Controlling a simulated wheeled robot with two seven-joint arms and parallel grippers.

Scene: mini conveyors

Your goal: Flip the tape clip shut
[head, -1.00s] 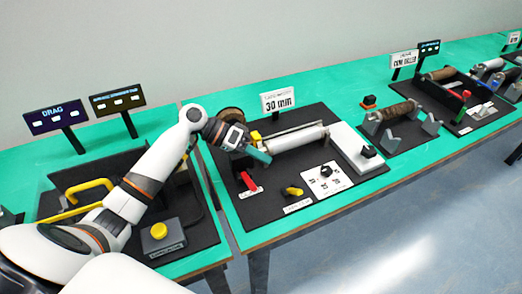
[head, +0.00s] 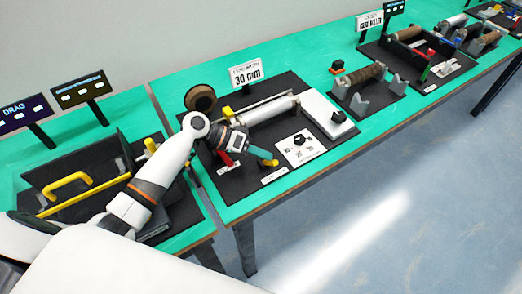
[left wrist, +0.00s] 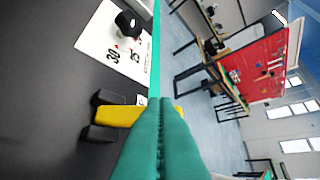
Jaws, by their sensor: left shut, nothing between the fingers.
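The yellow piece (head: 269,162) near the front edge of the black 30 mm board looks like the tape clip. In the left wrist view the yellow piece (left wrist: 118,116) lies between two black posts (left wrist: 98,133), and its right end is behind my fingers. My left gripper (head: 263,155) has teal fingers pressed together with nothing between them. Its tips are right at the yellow piece; in the left wrist view the fingers (left wrist: 161,112) overlap its end. I cannot tell whether they touch it. My right gripper is not in view.
A red lever (head: 225,158) stands left of my gripper. A white dial card (head: 300,148) with a black knob lies to the right, and a long roller (head: 268,110) behind. The table's front edge (head: 290,184) is close to the clip.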

